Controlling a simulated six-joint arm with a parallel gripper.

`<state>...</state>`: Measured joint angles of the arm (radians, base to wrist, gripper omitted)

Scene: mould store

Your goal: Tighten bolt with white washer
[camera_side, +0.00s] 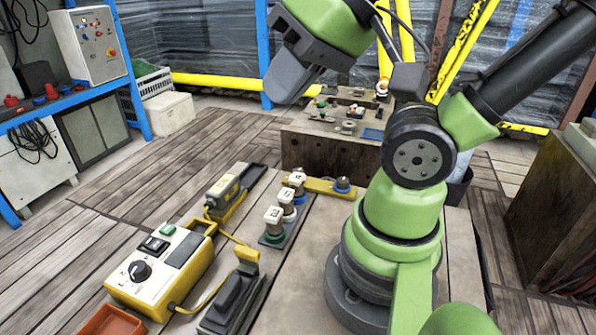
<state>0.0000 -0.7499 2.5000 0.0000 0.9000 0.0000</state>
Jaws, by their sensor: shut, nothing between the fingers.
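A dark mould block (307,150) stands at the back centre with several small fittings on its top. At its back right, a small upright piece (382,87) has an orange-red upper part and a pale ring below that may be a white washer; it is too small to be sure. No bolt head is clear enough to tell. My gripper (277,93), dark grey, is at the upper centre-left, high above the floor and left of the mould block. It looks shut and empty, apart from the block and fittings in the picture.
A yellow-grey control box (163,265), a handheld yellow device (226,190) and an orange tray (112,322) lie to the left. A wooden crate (555,195) stands right.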

